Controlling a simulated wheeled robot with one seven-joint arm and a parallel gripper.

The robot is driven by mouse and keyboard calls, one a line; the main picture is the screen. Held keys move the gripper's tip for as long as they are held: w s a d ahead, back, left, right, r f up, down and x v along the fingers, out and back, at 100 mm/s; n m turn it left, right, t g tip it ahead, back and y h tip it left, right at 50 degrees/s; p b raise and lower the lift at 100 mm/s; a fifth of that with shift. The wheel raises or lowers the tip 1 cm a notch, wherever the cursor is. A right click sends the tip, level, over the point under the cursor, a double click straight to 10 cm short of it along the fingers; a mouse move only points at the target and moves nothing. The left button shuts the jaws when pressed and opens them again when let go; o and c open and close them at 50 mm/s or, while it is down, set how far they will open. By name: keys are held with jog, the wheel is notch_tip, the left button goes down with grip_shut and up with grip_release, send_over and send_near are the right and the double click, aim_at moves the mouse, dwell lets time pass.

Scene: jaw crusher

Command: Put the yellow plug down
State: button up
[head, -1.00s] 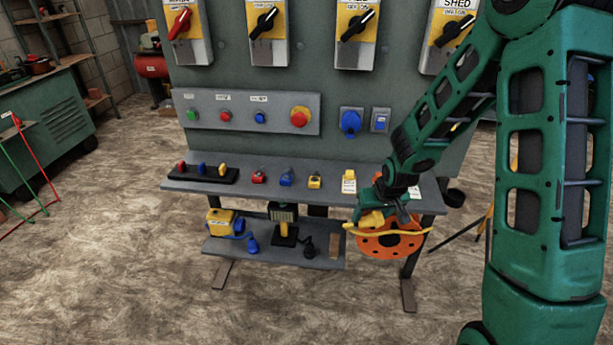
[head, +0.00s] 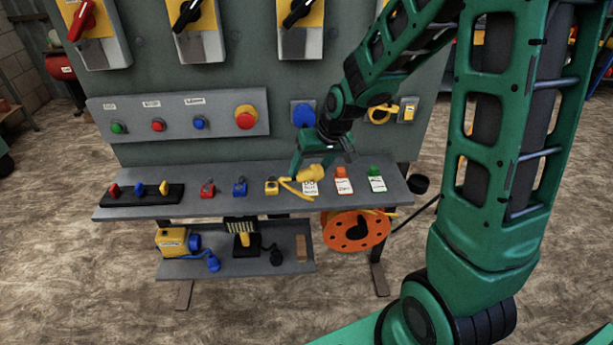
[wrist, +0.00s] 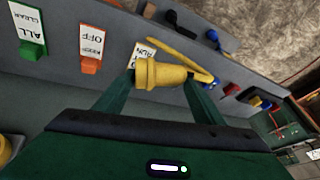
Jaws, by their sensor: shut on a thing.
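The yellow plug (head: 311,173) is held in my gripper (head: 322,160), above the right half of the grey shelf (head: 220,205). In the wrist view the plug (wrist: 160,74) lies crosswise between the two green fingers, which are shut on it. Its yellow cable (wrist: 180,56) trails off and hangs by the shelf's front edge in the head view. The plug covers part of a white tag (head: 310,190) on the shelf. I cannot tell whether the plug touches the shelf.
Tags with an orange clip (head: 341,173) and a green clip (head: 375,171) stand right of the plug. Small red, blue and yellow padlocks (head: 271,186) stand left. An orange cable reel (head: 355,231) hangs below. A blue socket (head: 304,115) and a yellow-ringed socket (head: 379,114) are on the panel behind.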

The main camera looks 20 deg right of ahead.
jog(key=w+d+f, duration=0.1)
jog(key=d, duration=0.1)
jog(key=w+d+f, duration=0.1)
jog(key=d, duration=0.1)
jog(key=w+d+f, duration=0.2)
jog(key=shift+d+f, duration=0.1)
jog(key=shift+f, duration=2)
jog(key=o, duration=1.1)
jog(key=v, duration=1.2)
jog(key=shift+s, duration=0.1)
